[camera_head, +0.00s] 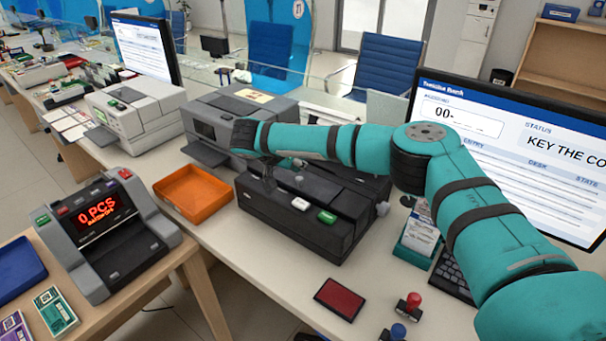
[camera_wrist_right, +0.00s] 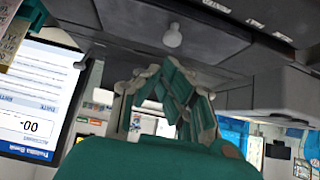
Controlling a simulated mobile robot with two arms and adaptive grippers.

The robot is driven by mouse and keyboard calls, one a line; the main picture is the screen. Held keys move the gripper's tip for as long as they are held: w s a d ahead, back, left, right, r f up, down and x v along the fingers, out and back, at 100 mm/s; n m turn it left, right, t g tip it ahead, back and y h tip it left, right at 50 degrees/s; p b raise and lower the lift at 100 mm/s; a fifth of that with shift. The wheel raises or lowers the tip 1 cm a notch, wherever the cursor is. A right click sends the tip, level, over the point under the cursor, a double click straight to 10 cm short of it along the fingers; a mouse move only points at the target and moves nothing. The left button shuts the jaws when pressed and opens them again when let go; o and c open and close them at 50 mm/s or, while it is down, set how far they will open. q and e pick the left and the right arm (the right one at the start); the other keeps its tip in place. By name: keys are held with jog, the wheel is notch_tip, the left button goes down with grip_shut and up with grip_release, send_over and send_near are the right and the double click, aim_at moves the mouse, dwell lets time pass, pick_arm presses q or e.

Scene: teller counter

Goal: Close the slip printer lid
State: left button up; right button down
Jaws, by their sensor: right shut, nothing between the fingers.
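The slip printer, as I take it, is the black box (camera_head: 292,222) in the middle of the counter, with a white and a green button on its front top and a grey knob on its right side. My right arm reaches across above it from the right and hides part of its top and back. I cannot tell how far its lid stands open. My right gripper (camera_head: 272,172) is small and partly blurred over the printer's left top; it is shut and empty. The wrist view is upside down, with a dark machine body (camera_wrist_right: 215,45) close to the fingers. My left gripper is out of view.
An orange tray (camera_head: 166,205) lies left of the printer, with a grey machine (camera_head: 222,112) behind. A monitor (camera_head: 520,130) and card holder (camera_head: 416,238) stand right. A red pad (camera_head: 340,299) and stamps (camera_head: 408,306) lie in front. A note counter (camera_head: 105,235) stands at left.

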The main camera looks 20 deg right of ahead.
aim_at(298, 180)
jog(key=shift+s+a+f+b, duration=0.15)
jog(key=shift+a+f+b, duration=0.05)
jog(key=shift+f, duration=0.2)
jog(key=shift+s+a+f+b, duration=0.15)
jog(key=shift+a+f+b, duration=0.05)
jog(key=shift+f, duration=0.2)
jog(key=shift+a+f, duration=0.2)
jog(key=shift+f, duration=0.35)
jog(key=shift+s+a+f+b, duration=0.15)
jog(key=shift+a+f+b, duration=0.1)
jog(key=shift+f+b, duration=0.2)
jog(key=shift+f, duration=0.15)
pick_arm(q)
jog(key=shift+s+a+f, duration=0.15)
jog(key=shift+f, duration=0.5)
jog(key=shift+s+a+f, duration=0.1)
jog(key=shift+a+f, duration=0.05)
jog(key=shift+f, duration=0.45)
pick_arm(e)
jog(key=shift+a, duration=0.1)
